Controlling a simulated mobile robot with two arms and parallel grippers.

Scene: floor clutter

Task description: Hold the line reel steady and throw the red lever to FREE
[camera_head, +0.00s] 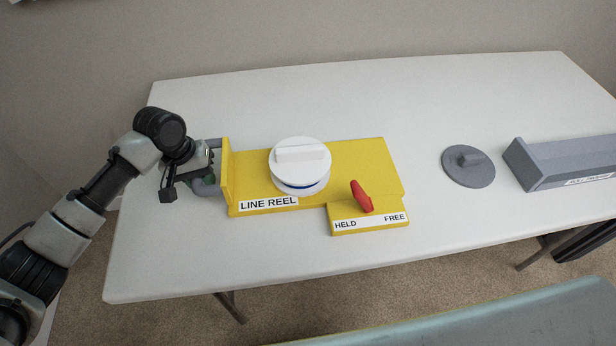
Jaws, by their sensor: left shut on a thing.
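The line reel (300,170) is a white drum with a raised bar on top, standing on a yellow base (370,158) labelled LINE REEL. The red lever (361,196) rises from the yellow front plate between the words HELD and FREE, its top leaning a little to the left. My left gripper (208,170) is at the left end of the base, shut on the grey handle (213,145) outside the yellow end wall (227,175). Its fingers are partly hidden against the handle. My right gripper is not in view.
A grey disc (468,167) with a small knob lies on the white table (330,97) to the right. A grey box (560,163) with a label stands at the far right. The table is clear behind the base. A blue-grey surface (480,318) is at the bottom right.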

